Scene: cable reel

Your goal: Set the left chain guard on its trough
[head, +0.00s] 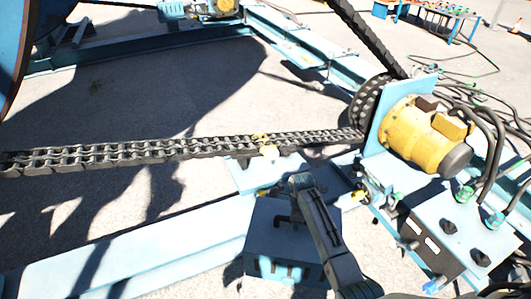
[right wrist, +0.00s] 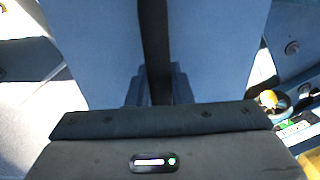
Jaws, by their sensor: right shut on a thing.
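The chain guard, a blue box-like cover (head: 262,240) with a dark handle, is near the bottom middle of the head view. My right gripper (head: 298,200) is shut on its handle and partly covers it. In the right wrist view the guard's blue panels (right wrist: 90,50) lie on both sides of a dark bar. Just beyond the guard, a light blue bracket (head: 245,178) with yellow fittings lies under the chain (head: 200,147); I cannot tell whether it is the trough. The guard appears apart from the chain. My left gripper is not in view.
The chain runs left to right to a dark sprocket (head: 368,103) beside a yellow motor (head: 415,130). A blue box with hoses (head: 465,235) stands at the lower right. A long blue beam (head: 130,260) crosses the lower left. Bare ground lies beyond the chain.

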